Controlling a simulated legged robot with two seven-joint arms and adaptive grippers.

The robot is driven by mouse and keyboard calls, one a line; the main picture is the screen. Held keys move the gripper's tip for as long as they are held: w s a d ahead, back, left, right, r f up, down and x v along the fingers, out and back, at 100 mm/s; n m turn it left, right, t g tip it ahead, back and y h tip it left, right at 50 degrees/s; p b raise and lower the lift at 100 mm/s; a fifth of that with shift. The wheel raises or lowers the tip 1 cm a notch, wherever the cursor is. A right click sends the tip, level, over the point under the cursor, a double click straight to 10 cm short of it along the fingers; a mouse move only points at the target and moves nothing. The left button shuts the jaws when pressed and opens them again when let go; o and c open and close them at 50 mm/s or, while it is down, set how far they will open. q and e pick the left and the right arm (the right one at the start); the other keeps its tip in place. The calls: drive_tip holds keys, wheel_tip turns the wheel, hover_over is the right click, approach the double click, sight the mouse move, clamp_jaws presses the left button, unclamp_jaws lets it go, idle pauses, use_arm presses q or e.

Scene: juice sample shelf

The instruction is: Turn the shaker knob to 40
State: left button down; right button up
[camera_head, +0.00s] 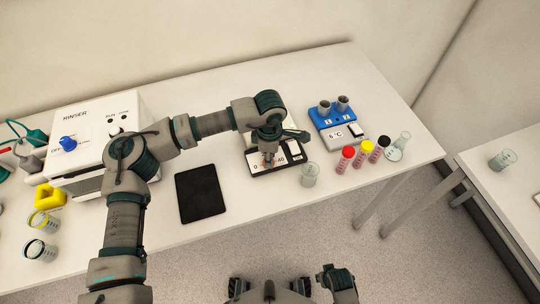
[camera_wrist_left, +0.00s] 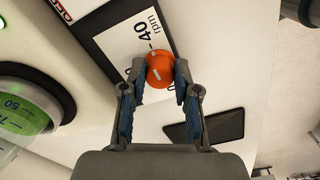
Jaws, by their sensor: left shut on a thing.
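My left gripper (camera_wrist_left: 157,76) is shut on the knob, one finger on each side. It also shows in the head view (camera_head: 268,160), over the shaker's front. My right gripper (camera_head: 340,278) is low at the bottom edge, and its fingers are not clear.
A glass beaker (camera_head: 309,175) stands just right of the shaker. Beyond it are colour-capped tubes (camera_head: 345,158) and a blue block unit (camera_head: 335,115). A black pad (camera_head: 201,194) lies to the left, near the white rinser (camera_head: 85,150). The front table between pad and beaker is clear.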

idle(0.4)
use_arm(q)
drive_tip(key=c, duration=0.9)
unclamp_jaws()
drive_tip(key=shift+w, duration=0.15)
drive_tip(key=shift+o, duration=0.2)
wheel_tip(320, 180, up, 12)
drive_tip(key=shift+f, duration=0.15)
